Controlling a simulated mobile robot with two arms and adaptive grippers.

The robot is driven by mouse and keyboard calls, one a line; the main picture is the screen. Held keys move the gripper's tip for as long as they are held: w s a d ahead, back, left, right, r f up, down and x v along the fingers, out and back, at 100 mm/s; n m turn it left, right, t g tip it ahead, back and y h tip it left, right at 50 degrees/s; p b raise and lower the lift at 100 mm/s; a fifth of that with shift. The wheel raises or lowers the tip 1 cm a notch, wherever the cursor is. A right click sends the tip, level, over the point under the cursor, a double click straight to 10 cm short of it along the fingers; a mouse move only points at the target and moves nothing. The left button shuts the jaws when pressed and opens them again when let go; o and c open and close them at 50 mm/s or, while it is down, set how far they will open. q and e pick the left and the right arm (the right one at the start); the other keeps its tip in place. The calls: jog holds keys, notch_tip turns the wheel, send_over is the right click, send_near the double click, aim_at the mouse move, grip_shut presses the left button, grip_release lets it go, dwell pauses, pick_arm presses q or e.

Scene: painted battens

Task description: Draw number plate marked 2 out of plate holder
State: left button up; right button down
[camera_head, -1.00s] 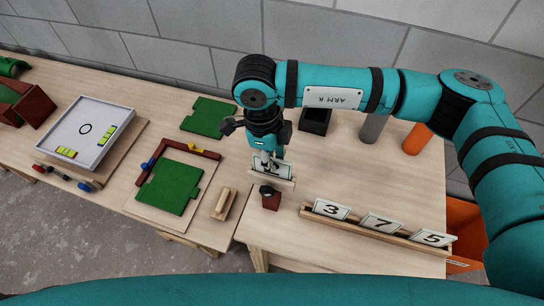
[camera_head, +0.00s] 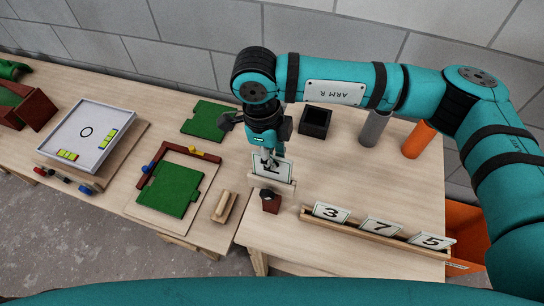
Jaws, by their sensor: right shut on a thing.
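My right gripper (camera_head: 269,162) points down and is shut on the top edge of a white number plate (camera_head: 285,170). The fingers cover much of its dark mark, so I cannot read the number for certain. The plate stands close to upright at a short wooden plate holder (camera_head: 286,187); whether its lower edge is still in the slot I cannot tell. My left gripper is not in view.
A long wooden rack (camera_head: 400,249) at the front right holds plates marked 3 (camera_head: 331,212), 7 (camera_head: 381,226) and 5 (camera_head: 432,241). A dark red block (camera_head: 270,203) stands just in front of the short holder. A black box (camera_head: 316,121), a grey cylinder (camera_head: 375,128) and an orange cylinder (camera_head: 418,139) stand behind.

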jog(key=shift+r+p, duration=0.45)
jog(key=shift+r, duration=1.6)
jog(key=shift+r, duration=1.5)
